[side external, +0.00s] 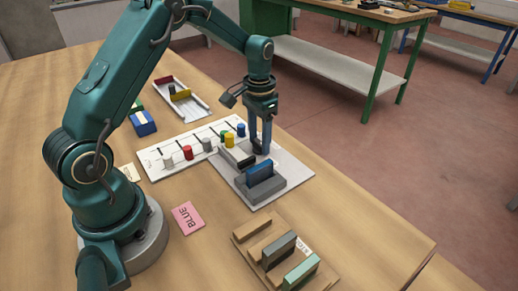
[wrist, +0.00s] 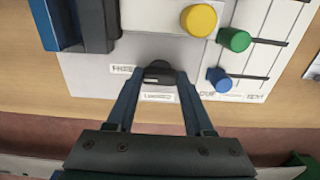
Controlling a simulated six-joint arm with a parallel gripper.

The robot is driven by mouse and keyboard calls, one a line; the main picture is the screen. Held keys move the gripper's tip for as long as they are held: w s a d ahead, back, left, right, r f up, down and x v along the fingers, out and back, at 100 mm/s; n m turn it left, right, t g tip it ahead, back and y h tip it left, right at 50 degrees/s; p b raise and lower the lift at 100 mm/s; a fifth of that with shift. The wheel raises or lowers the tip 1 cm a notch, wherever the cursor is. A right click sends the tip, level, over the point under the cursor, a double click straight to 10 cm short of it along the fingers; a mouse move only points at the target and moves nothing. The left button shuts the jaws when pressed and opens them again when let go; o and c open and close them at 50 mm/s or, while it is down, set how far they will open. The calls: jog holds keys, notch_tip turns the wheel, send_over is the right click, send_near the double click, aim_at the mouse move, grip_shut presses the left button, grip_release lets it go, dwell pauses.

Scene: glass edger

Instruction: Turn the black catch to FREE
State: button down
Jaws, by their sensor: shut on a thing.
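The black catch (wrist: 158,72) is a small dark knob on the white panel (wrist: 95,82). In the wrist view it sits between the fingertips of my gripper (wrist: 160,76), which is shut on it. In the side view my gripper (side external: 261,150) points straight down at the panel's far edge and mostly hides the catch. A small label (wrist: 122,69) left of the catch appears to read FREE. A second label (wrist: 158,97) lies below it, between the fingers, and is too blurred to read surely. The catch's exact pointing direction is unclear.
Yellow (wrist: 198,20), green (wrist: 234,40) and blue (wrist: 218,79) knobs stand right of the catch. A blue plate (side external: 260,173) stands in a grey block on the panel. A pink BLUE card (side external: 188,218), a wooden rack (side external: 250,226) and a white tray (side external: 190,108) lie around.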

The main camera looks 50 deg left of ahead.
aim_at(260, 142)
jog(key=shift+c, duration=1.4)
grip_release()
jog(key=shift+r, duration=2.65)
jog(key=s+d+r+m+t, duration=0.1)
jog(key=s+d+r+t, duration=0.15)
jog(key=r, duration=0.35)
jog(key=s+d+r+t, duration=0.1)
jog(key=s+d+r, duration=0.2)
jog(key=r, duration=0.3)
jog(key=s+d+f+n+t, duration=0.1)
jog(key=s+d+f+t, duration=0.1)
jog(key=s, duration=1)
jog(key=shift+s+d+f, duration=0.25)
jog(key=shift+d+f, duration=0.2)
jog(key=shift+d, duration=0.55)
